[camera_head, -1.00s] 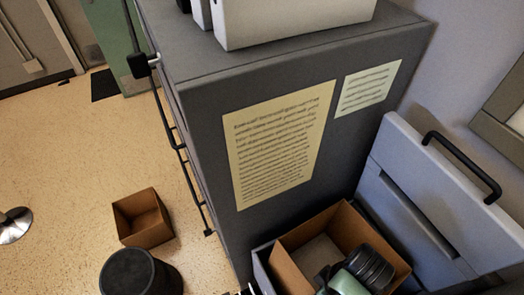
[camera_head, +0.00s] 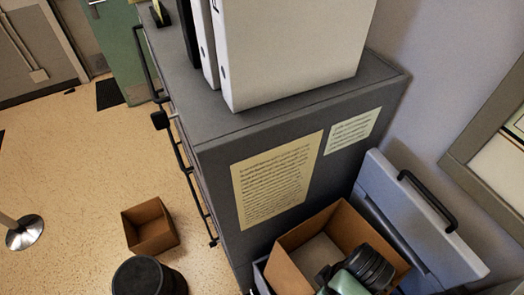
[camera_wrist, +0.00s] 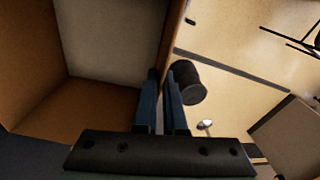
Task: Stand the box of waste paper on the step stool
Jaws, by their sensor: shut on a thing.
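A large open cardboard box (camera_head: 333,222) is at the lower right in the head view, with a pale surface inside; I cannot tell if that is paper. My gripper (camera_head: 345,278) is at its near side, partly cut off by the frame. In the wrist view, my gripper (camera_wrist: 160,95) is shut on the wall of the box (camera_wrist: 105,105), with the box interior to the left. The box's underside is hidden. I cannot make out the step stool for certain in either view.
A dark grey cabinet (camera_head: 215,165) with white binders (camera_head: 290,55) on top stands beside the box. A grey panel with a black handle (camera_head: 428,200) is close to the right. A smaller cardboard box (camera_head: 150,228), black bin (camera_head: 148,278) and post base (camera_head: 25,233) stand on the floor.

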